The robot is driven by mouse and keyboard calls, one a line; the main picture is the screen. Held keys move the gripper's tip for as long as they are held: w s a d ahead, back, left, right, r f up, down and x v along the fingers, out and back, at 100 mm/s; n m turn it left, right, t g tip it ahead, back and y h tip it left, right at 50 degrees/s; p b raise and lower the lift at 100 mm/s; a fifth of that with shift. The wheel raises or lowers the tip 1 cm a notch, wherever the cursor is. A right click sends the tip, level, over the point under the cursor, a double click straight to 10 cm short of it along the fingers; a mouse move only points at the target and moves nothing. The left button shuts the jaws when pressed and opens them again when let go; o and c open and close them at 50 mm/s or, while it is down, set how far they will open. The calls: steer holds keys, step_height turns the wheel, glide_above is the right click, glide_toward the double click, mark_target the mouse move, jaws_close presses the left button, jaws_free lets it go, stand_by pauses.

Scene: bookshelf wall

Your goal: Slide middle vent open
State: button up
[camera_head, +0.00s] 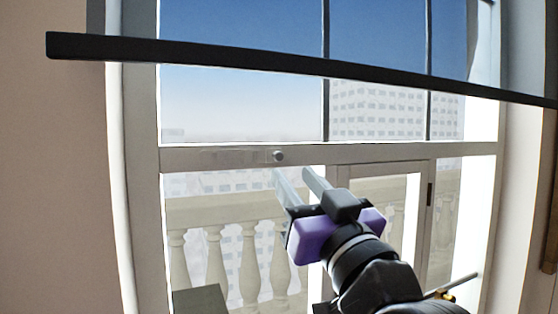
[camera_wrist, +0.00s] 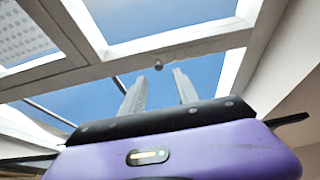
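A tall white-framed window fills most of the head view. A small grey round knob (camera_head: 278,156) sits on its horizontal white rail (camera_head: 220,157); the knob also shows in the wrist view (camera_wrist: 158,64). A smaller framed panel (camera_head: 421,215) with a dark hinge is at lower right of the rail. I cannot tell which part is the middle vent, or whether it is open. My gripper (camera_head: 291,169) is open, its two pale fingers apart with nothing between them. It points up at the rail, just below the knob. In the wrist view the knob lies between and beyond the fingertips (camera_wrist: 159,74).
A long dark bar (camera_head: 250,58) crosses in front of the upper panes. A dark grey block (camera_head: 201,300) stands at lower left. A thin metal rod with a brass-coloured end (camera_head: 458,286) shows at lower right. A balustrade (camera_head: 225,215) and buildings lie outside.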

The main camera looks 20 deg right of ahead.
mark_target(280, 157)
steer(key=p+x, duration=0.1)
steer(key=x, duration=0.5)
steer(key=shift+d+r+p, duration=0.1)
steer(key=shift+p, duration=0.25)
jaws_close()
stand_by(1.1)
